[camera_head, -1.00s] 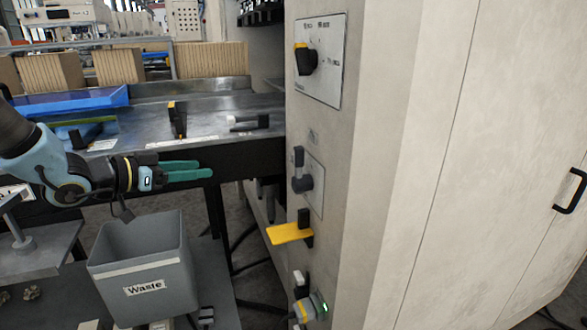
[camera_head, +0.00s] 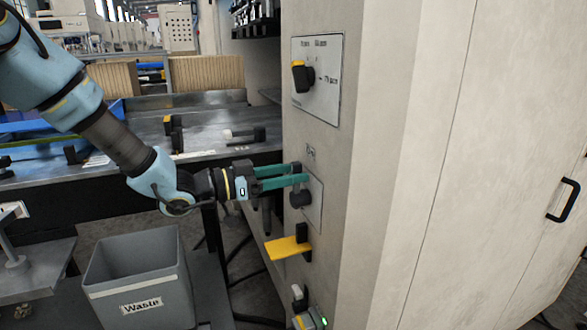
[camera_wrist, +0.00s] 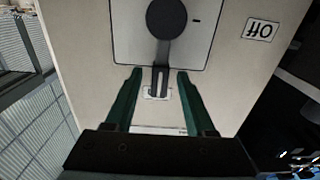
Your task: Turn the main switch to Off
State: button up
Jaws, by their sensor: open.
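The main switch (camera_head: 300,199) is a dark round knob with a bar handle on a pale plate on the machine's side. In the head view the handle points up. The wrist view shows the switch (camera_wrist: 166,18) upside down, with its handle pointing down in the picture. My gripper (camera_head: 302,173) is open at the handle. In the wrist view my gripper (camera_wrist: 160,72) has one green finger on each side of the handle's end, with gaps between. A label that seems to read Off, upside down (camera_wrist: 262,30), is right of the plate.
Above is another panel (camera_head: 318,112) with a black and yellow knob (camera_head: 303,76). Below, a yellow lever (camera_head: 288,248) sticks out from the machine. A grey Waste bin (camera_head: 140,272) stands below my arm. A metal table (camera_head: 205,135) is behind the arm.

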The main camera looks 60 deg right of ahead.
jog(key=shift+s+d, duration=0.25)
jog(key=shift+d, duration=0.05)
jog(key=shift+c, duration=0.2)
grip_shut()
dwell(1.1)
